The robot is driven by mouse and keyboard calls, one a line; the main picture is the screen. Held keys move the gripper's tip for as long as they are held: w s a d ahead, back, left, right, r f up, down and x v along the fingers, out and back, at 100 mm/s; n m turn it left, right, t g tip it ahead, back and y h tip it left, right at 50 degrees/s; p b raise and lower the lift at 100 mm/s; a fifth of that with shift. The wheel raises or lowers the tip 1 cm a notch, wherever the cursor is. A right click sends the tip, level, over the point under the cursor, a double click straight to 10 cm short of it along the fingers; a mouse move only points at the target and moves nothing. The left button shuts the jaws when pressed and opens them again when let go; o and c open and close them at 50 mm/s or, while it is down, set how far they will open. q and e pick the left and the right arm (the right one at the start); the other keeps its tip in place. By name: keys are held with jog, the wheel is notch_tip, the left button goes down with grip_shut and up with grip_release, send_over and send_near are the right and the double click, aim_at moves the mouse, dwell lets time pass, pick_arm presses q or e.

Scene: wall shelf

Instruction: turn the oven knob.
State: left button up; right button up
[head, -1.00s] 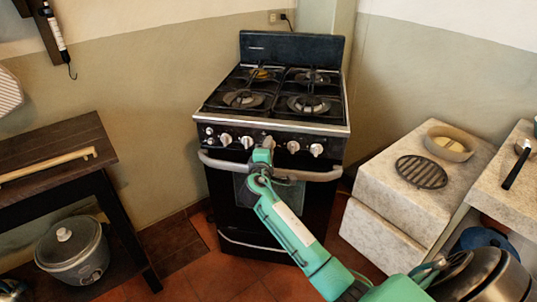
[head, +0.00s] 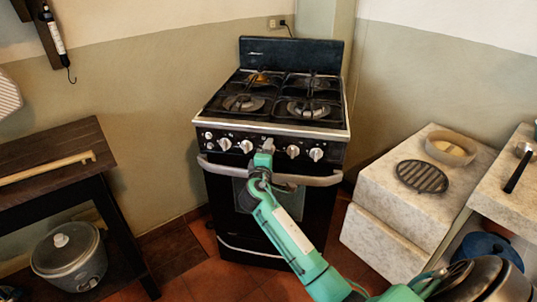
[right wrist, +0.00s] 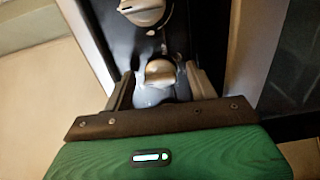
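The black oven (head: 222,195) stands against the wall, with a row of silver knobs on its front panel. A knob to the left of my right gripper (head: 246,146) and one to its right (head: 292,152) show clearly. My right gripper (head: 268,146) is up at the panel between these two, over a knob it mostly hides in the head view. In the right wrist view that knob (right wrist: 160,73) sits between the two spread fingers of my right gripper (right wrist: 163,85). Small gaps seem to show beside its raised grip; contact is not clear. My left gripper is not in view.
The oven door handle (head: 222,170) runs just below the knobs, close to my right arm. A dark wooden table (head: 50,145) stands at the left, with a pot (head: 72,262) below it. A stone counter (head: 385,205) is at the right.

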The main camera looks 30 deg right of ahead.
jog(key=v, duration=1.4)
jog(key=shift+w+d, duration=0.1)
